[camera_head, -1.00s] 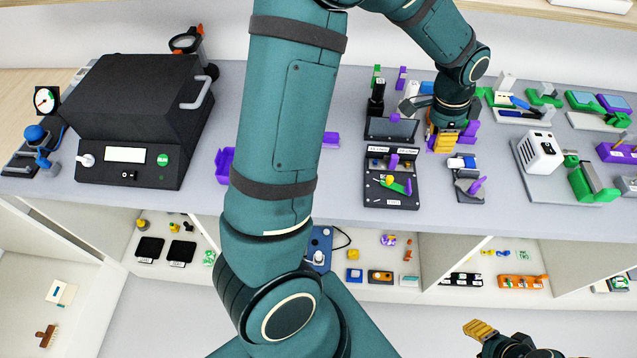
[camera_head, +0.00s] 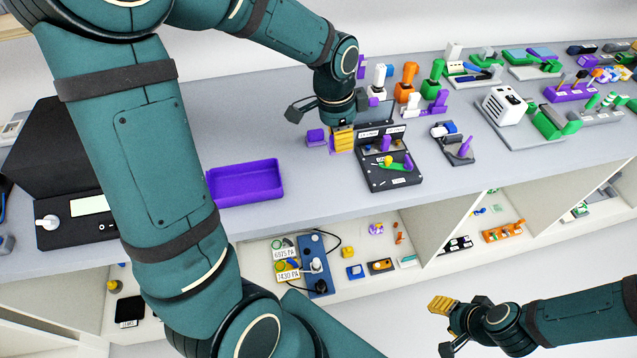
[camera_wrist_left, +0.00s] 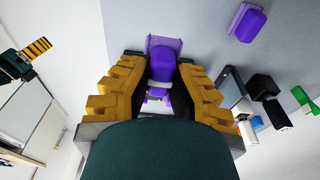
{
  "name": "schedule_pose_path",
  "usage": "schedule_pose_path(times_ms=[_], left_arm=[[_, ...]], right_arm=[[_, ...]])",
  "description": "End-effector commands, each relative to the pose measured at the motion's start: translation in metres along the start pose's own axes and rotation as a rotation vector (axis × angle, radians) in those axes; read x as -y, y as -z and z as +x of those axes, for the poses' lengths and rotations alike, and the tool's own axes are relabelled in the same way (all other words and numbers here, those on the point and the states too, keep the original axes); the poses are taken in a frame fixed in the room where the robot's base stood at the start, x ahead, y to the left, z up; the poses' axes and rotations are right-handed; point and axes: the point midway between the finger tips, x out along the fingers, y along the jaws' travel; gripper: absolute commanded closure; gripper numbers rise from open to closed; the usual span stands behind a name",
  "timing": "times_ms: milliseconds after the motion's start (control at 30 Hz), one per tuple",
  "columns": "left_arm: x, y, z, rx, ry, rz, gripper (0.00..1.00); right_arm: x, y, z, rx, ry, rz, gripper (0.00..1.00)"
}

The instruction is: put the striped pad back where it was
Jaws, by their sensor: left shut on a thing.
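My left gripper (camera_head: 342,138) is low over the bench, just left of the dark station. In the left wrist view, its yellow fingers (camera_wrist_left: 158,90) are shut on a purple piece (camera_wrist_left: 160,62) with a pale band across it. In the head view the fingers mostly hide this piece. I cannot tell for sure that it is the striped pad; no clear stripes show. A separate purple block (camera_head: 316,137) stands just left of the fingers. My right gripper (camera_head: 444,305) hangs in front of the bench, away from the objects; its jaw opening is unclear.
The dark station (camera_head: 390,180) with small coloured parts is close on the right. A purple tray (camera_head: 245,183) lies on the left. A grey stand (camera_head: 455,150) and orange and green handled tools (camera_head: 407,85) are farther right. Bare bench lies between tray and gripper.

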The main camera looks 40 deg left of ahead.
Motion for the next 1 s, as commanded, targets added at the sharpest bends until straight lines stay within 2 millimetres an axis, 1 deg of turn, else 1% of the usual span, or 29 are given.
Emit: schedule_pose_path(times_ms=[167, 433, 500, 667, 900, 1000], left_arm=[[-0.001, -0.004, 0.006, 0.002, 0.000, 0.000, 1.00], [-0.002, -0.010, 0.052, 0.003, -0.002, -0.001, 1.00], [-0.001, -0.011, 0.059, 0.002, -0.001, -0.001, 1.00], [-0.001, -0.012, 0.068, 0.002, 0.000, 0.000, 1.00], [-0.001, -0.015, 0.099, 0.001, 0.000, 0.000, 1.00], [-0.001, -0.016, 0.101, 0.001, 0.001, 0.000, 1.00]], right_arm=[[-0.001, -0.001, 0.004, 0.002, 0.000, 0.000, 0.53], [-0.005, -0.005, 0.013, 0.010, 0.001, -0.003, 0.53], [-0.005, -0.006, 0.014, 0.012, 0.001, -0.003, 0.53], [-0.006, -0.007, 0.016, 0.014, 0.001, -0.004, 0.53], [-0.008, -0.010, 0.022, 0.020, 0.002, -0.006, 0.53], [-0.008, -0.010, 0.022, 0.021, 0.002, -0.006, 0.53]])
